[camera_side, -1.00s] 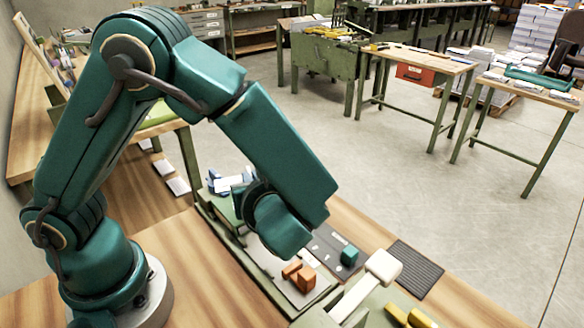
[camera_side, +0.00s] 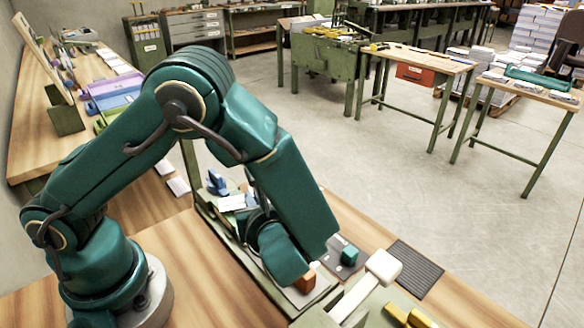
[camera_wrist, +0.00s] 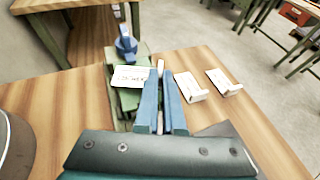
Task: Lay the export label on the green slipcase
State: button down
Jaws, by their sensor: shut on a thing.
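My gripper (camera_wrist: 160,68) shows its two blue fingers in the wrist view, closed on a thin white edge. A white card with dark print, which looks like the export label (camera_wrist: 128,77), extends left from the fingers. Its print is too small to read. Directly below it in the wrist view is a green piece (camera_wrist: 127,100), which may be the green slipcase; the card covers part of it, and I cannot tell whether they touch. In the side view the label (camera_side: 231,202) shows left of my wrist, and my fingertips are mostly hidden.
Two white L-shaped pieces (camera_wrist: 190,88) (camera_wrist: 224,82) lie right of my fingers. A blue upright object (camera_wrist: 126,44) stands behind the label.

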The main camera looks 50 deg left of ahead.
jog(key=shift+f, duration=0.5)
jog(key=c, duration=0.9)
grip_release()
jog(key=shift+c, duration=0.2)
